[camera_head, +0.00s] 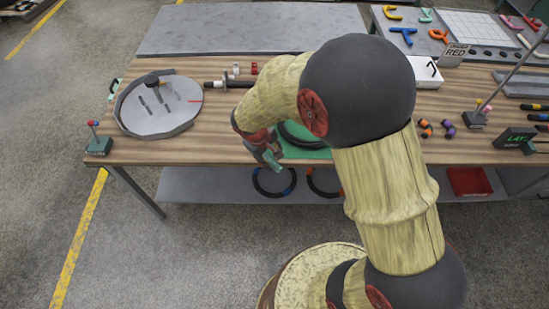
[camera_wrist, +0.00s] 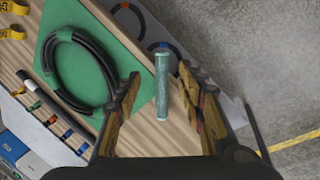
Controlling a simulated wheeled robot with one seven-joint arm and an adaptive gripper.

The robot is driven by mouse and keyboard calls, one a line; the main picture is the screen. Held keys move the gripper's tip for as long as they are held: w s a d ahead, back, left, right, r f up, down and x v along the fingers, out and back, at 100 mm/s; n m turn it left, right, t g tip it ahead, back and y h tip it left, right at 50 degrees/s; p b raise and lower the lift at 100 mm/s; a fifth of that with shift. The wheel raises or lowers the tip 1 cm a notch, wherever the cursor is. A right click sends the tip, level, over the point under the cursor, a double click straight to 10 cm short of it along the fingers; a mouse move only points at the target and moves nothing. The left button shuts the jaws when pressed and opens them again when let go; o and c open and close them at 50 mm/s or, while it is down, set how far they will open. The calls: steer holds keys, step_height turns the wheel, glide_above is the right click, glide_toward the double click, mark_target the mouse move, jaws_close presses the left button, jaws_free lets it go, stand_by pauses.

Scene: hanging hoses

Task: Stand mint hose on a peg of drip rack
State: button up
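A mint-green tube (camera_wrist: 162,88) shows between the fingers of my gripper (camera_wrist: 160,76) in the wrist view, near the table's front edge. Gaps show on both sides of it, and the fingers are spread. In the head view my gripper (camera_head: 268,158) points down over the front of the table, partly hidden by my arm. A black hose coil (camera_wrist: 53,72) with green bands lies on a green mat (camera_wrist: 143,45) beside the tube. I cannot tell for certain which thing is the drip rack; a grey round tray (camera_head: 140,122) with a dark upright piece stands at the left.
A green block with a red-tipped post (camera_head: 98,145) stands at the table's left front corner. A black rod (camera_head: 215,84) lies behind my gripper. Hose coils with blue (camera_head: 262,190) and orange bands hang or lie below the tabletop. Bare wood shows left of my gripper.

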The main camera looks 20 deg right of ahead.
steer(key=s+d+r+m+t+y, duration=0.1)
steer(key=s+d+r+m, duration=0.1)
steer(key=s+r, duration=0.4)
steer(key=s+d+r+m+t+y, duration=0.1)
steer(key=s+r, duration=0.5)
steer(key=r, duration=1.1)
steer(key=shift+s+d+r+m+t, duration=0.15)
steer(key=shift+s+d+m+t, duration=0.2)
steer(key=shift+m, duration=0.25)
steer(key=shift+o, duration=0.4)
steer(key=s+r+m+t+y, duration=0.1)
steer(key=s+r, duration=0.3)
steer(key=s, duration=0.3)
steer(key=shift+s+a, duration=0.2)
steer(key=shift+s, duration=0.2)
steer(key=n+g+y+p, duration=0.2)
steer(key=n+y+p, duration=0.1)
steer(key=p, duration=0.1)
glide_toward(267, 155)
steer(key=shift+s+a+f, duration=0.25)
steer(key=shift+a+f, duration=0.4)
steer(key=shift+f, duration=0.25)
steer(key=shift+w+d+r+n+t, duration=0.1)
steer(key=shift+w+d+n+t, duration=0.25)
steer(key=shift+n, duration=0.55)
steer(key=shift+w+a+f, duration=0.15)
steer(key=shift+f, duration=0.35)
steer(key=shift+b+x, duration=0.65)
steer(key=shift+x, duration=2.7)
